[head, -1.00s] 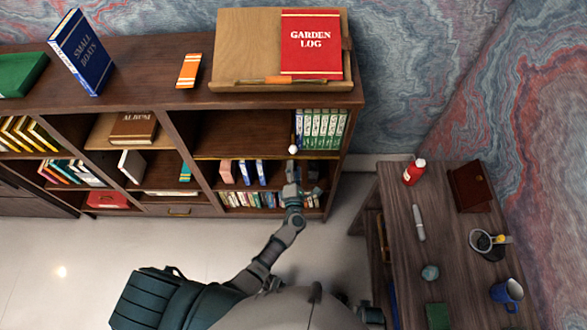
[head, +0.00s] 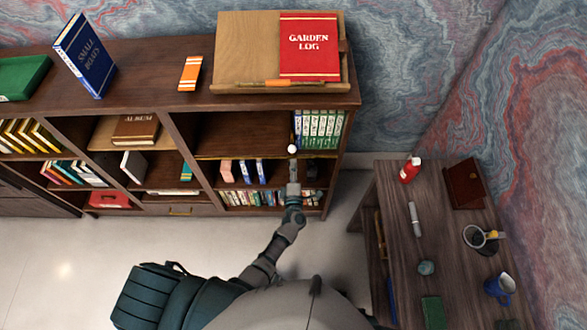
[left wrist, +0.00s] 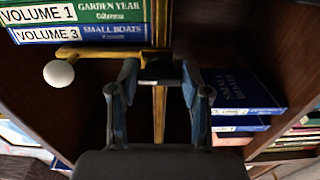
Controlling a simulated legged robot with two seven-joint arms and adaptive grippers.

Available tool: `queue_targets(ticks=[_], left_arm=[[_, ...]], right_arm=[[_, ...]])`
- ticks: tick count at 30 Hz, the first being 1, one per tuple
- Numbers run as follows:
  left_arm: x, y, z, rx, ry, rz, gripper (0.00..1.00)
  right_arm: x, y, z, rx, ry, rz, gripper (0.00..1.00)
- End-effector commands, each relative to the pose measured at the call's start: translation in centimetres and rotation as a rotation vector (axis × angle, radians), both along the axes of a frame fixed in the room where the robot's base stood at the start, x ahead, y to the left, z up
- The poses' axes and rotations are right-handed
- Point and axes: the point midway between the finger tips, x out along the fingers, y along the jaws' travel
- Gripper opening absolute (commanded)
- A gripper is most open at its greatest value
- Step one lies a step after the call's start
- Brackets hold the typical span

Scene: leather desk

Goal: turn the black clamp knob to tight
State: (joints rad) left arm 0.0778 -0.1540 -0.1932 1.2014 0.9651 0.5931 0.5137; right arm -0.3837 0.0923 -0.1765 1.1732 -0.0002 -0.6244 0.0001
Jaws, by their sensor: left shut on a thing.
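The black clamp knob (left wrist: 161,74) shows in the left wrist view, dark and small, in front of a brass bar (left wrist: 90,52). A white ball (left wrist: 59,74) sits on the bar's left end; it also shows in the head view (head: 292,149). My left gripper (left wrist: 158,82) has one finger on each side of the knob and is shut on it. In the head view my left gripper (head: 293,180) reaches into the right-hand section of the bookcase, just below the ball, and the knob cannot be made out there. The knob's marking is not readable. My right gripper is not in view.
Green and blue volumes (left wrist: 85,32) stand just above the bar. A side table (head: 395,210) with small items stands to the right.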

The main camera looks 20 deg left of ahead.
Motion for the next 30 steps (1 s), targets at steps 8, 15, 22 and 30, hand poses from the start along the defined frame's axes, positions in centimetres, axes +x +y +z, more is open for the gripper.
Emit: queue_targets(ticks=[8,15,22,30], left_arm=[[-0.2,0.0,-0.5,0.002,0.010,-0.001,0.13],[-0.1,0.0,-0.3,0.002,0.007,-0.001,0.73],[-0.2,0.0,-0.2,0.001,0.003,-0.001,0.73],[-4.2,-1.2,-0.3,0.000,0.006,-0.002,0.73]], right_arm=[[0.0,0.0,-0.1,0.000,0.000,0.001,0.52],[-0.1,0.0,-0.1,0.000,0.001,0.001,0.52],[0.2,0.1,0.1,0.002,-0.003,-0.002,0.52],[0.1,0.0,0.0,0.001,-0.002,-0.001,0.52]])
